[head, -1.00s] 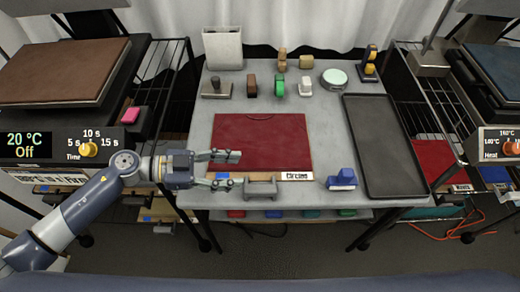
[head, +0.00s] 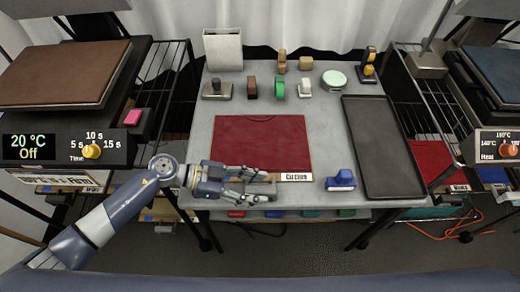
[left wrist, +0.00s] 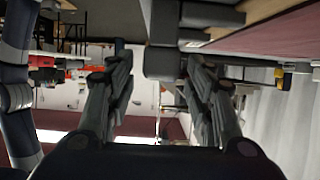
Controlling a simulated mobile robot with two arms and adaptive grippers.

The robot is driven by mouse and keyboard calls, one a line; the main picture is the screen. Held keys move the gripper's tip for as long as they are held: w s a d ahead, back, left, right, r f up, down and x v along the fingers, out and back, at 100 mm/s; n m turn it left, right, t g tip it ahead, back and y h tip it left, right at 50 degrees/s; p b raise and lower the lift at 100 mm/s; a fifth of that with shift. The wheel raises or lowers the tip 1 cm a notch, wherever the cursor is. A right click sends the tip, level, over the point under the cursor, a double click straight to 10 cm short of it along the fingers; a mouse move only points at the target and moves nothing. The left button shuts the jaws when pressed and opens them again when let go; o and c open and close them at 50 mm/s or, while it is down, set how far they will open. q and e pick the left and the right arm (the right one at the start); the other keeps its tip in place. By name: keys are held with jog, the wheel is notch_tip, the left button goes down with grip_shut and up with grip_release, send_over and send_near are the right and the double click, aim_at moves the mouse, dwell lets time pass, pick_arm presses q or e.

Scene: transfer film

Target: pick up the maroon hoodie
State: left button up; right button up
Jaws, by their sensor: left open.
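The maroon hoodie appears as a flat maroon rectangle with a faint neckline curve (head: 260,140), lying on the grey table. A maroon surface (left wrist: 275,38) also shows at the upper right of the left wrist view. My left gripper (head: 272,188) is open at the table's front edge, just in front of the maroon cloth. Its fingers lie around or beside a grey bracket, largely hidden in the head view; a grey block (left wrist: 160,62) shows between the fingers in the wrist view. I cannot tell whether they touch it. My right gripper is not in view.
A white label (head: 297,177) and a blue block-like tool (head: 342,180) are at the front edge. A dark tray (head: 383,185) lies on the right. Stamps, tape rolls and a white box (head: 223,48) stand along the back. Presses flank the table.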

pick_arm(q)
jog(key=shift+x, duration=0.9)
jog(key=shift+c, duration=0.3)
grip_shut()
